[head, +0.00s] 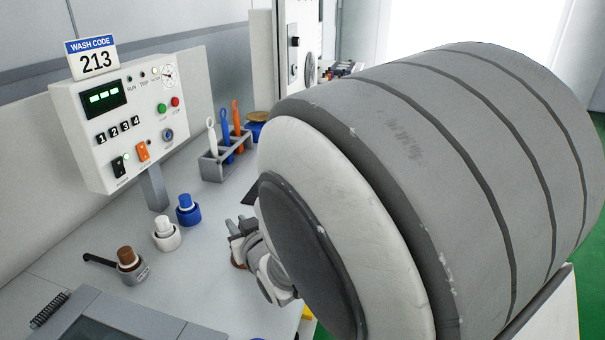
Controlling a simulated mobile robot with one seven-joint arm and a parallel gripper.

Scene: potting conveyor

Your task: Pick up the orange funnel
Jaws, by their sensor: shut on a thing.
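My gripper (243,236) is low in the middle of the head view, over the grey worktop and partly hidden by my own large grey arm link. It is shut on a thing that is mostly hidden. Only a thin orange-brown edge (238,262) shows just below the gripper, and I cannot tell from it whether this is the orange funnel. No whole funnel shows anywhere. An orange long-handled tool (236,117) stands in a grey rack (212,166) beside a blue one (225,130) and a white one (211,133).
A control box (124,122) with a "213" sign (95,60) stands at the left. Blue (188,212), white (166,236) and brown-topped (130,263) pieces stand in front of it. A spring (49,310) lies front left. A blue round thing (256,129) is behind the rack.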

